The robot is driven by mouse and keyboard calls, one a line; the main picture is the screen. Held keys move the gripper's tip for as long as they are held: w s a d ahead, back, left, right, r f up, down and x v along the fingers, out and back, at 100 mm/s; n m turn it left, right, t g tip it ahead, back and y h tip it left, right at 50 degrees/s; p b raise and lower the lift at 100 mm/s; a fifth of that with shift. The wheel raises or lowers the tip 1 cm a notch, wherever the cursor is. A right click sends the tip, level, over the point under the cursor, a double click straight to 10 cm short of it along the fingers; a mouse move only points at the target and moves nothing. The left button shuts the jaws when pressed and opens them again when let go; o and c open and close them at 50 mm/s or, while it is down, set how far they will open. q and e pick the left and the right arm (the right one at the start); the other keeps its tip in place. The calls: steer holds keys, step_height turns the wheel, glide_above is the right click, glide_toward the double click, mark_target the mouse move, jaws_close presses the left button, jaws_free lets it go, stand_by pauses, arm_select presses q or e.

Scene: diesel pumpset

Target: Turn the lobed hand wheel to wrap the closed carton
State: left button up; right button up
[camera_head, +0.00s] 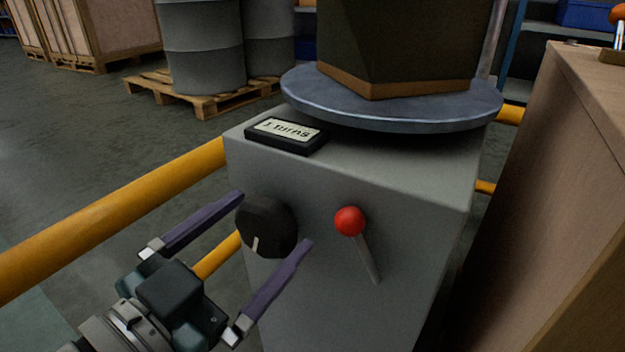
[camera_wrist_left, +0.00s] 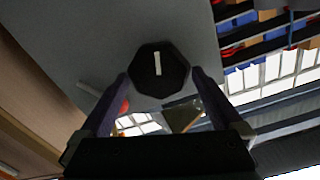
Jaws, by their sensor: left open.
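The black lobed hand wheel (camera_head: 266,226) sits on the front of a grey machine cabinet (camera_head: 345,300); its white mark points down. My left gripper (camera_head: 272,220) is open, with one finger on each side of the wheel. The left wrist view shows the wheel (camera_wrist_left: 159,68) between the fingertips; I cannot tell whether they touch it. The carton (camera_head: 400,45) stands on a round grey turntable (camera_head: 390,112). It looks dark, with a brown band at the bottom, and its top is cut off. My right gripper is not in view.
A lever with a red ball (camera_head: 349,221) is right of the wheel. A small display (camera_head: 286,134) on the cabinet seems to read "1 turns". Yellow rails (camera_head: 110,218) run beside the cabinet. A brown box (camera_head: 560,190) stands right; drums (camera_head: 200,45) on a pallet stand behind.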

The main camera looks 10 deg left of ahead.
arm_select(q)
steer(key=shift+x, duration=0.9)
steer(key=c, duration=1.1)
steer(key=shift+o, duration=0.2)
steer(key=shift+m, duration=0.4)
steer(key=shift+s+m, duration=0.1)
steer(key=shift+m, duration=0.8)
steer(key=m, duration=0.2)
steer(key=m+p, duration=0.1)
steer(key=shift+d+f+m, duration=0.15)
steer(key=shift+m, duration=0.25)
steer(key=m, duration=0.3)
steer(key=shift+f, duration=0.15)
steer(key=shift+m, duration=1.7)
